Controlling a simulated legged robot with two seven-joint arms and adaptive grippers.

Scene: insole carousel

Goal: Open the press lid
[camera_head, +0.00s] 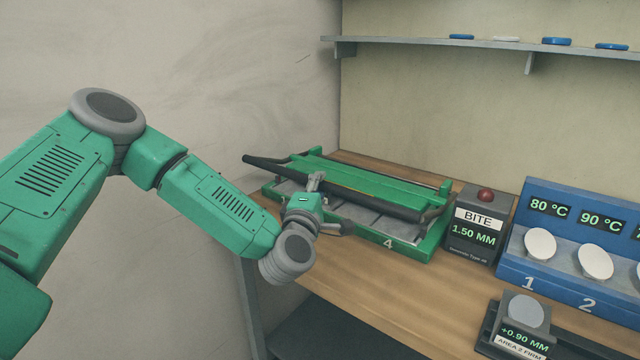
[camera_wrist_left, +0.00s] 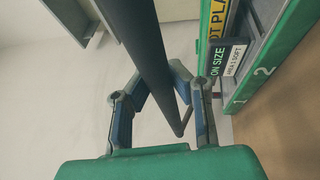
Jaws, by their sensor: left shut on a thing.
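The press (camera_head: 420,252) is a green frame on the bench, marked 4 at its front right. Its green lid (camera_head: 375,185) has a long black handle bar (camera_head: 262,162) along its front edge. The lid lies low over the press bed; I cannot tell how far it is raised. My left gripper (camera_head: 318,198) is at the middle of the bar. In the left wrist view, the fingers of my left gripper (camera_wrist_left: 160,90) are shut around the black bar (camera_wrist_left: 138,35). The gripper hides part of the bar. My right gripper is not in view.
A grey box (camera_head: 474,245) with a red button, reading BITE 1.50 MM, stands right of the press. A blue panel (camera_head: 555,285) with white dials is further right. A small +0.90 MM unit (camera_head: 515,345) sits in front. A wall shelf (camera_head: 430,40) holds small discs.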

